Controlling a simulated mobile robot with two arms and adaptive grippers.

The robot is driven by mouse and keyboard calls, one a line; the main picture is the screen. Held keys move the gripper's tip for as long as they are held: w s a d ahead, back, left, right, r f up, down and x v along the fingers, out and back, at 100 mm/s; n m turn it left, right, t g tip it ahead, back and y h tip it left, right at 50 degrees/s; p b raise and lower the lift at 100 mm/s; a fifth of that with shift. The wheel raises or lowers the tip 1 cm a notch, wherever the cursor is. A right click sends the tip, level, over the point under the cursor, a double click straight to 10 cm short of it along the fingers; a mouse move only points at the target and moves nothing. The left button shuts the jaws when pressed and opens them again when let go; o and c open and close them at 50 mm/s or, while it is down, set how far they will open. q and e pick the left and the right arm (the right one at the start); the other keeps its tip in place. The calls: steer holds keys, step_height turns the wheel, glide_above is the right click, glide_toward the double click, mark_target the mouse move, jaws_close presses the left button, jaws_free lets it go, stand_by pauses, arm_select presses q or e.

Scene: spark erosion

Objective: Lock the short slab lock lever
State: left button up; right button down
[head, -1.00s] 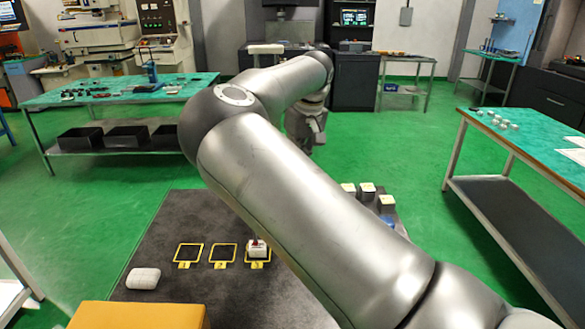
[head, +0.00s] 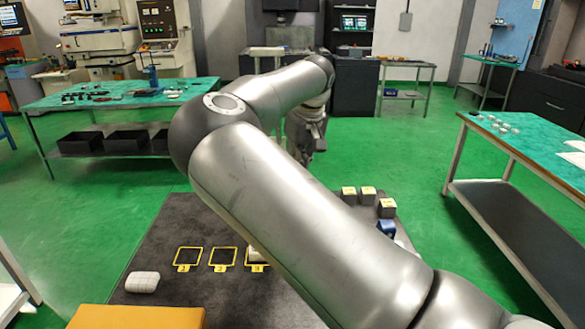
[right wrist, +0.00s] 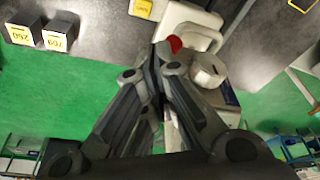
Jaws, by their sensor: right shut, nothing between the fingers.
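In the right wrist view, a cream-white device (right wrist: 186,22) stands on the dark grey tabletop (right wrist: 95,15), with a red knob (right wrist: 174,45) and a round white knob (right wrist: 208,70). I cannot tell for certain which part is the short slab lock lever. My right gripper (right wrist: 157,65) is shut and empty, its fingertips close beside the red knob; contact is unclear. In the head view my own arm crosses the tabletop (head: 180,225) and hides most of the device. My left gripper is not in view.
Several labelled grey blocks (head: 367,195) stand near the device; two (right wrist: 60,32) show in the wrist view. Yellow square outlines (head: 188,256) mark the tabletop, with a white block (head: 253,252) at the third. A white rounded piece (head: 142,282) lies at the left.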

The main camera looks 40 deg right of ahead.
step_height(320, 180, up, 5)
steer(key=p, duration=0.3)
steer(key=shift+r+p, duration=0.1)
steer(key=shift+p, duration=0.25)
stand_by(0.3)
